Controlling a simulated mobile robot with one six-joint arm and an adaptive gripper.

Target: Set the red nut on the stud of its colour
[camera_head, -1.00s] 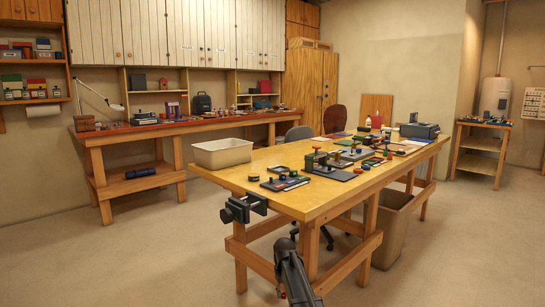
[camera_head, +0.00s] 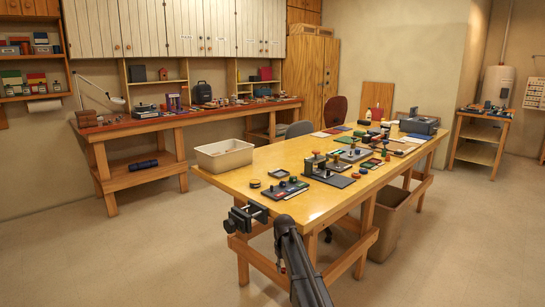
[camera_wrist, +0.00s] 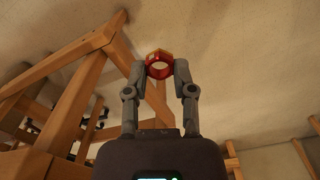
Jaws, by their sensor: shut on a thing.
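In the wrist view my gripper (camera_wrist: 160,66) is shut on the red nut (camera_wrist: 152,71), a ring-like piece held between the fingertips, its hole visible. The wrist view shows the floor and wooden legs around it. A dark board (camera_head: 269,194) with small coloured pieces lies near the bench's front left. The pieces are too small to tell which is the red stud.
The wooden workbench (camera_head: 238,180) has a black vise (camera_head: 243,217) on its front left corner. A cream bin (camera_head: 224,156) stands at its left end. A black fixture (camera_head: 314,163) and many small items crowd its right half. A tan waste bin (camera_head: 393,230) stands below.

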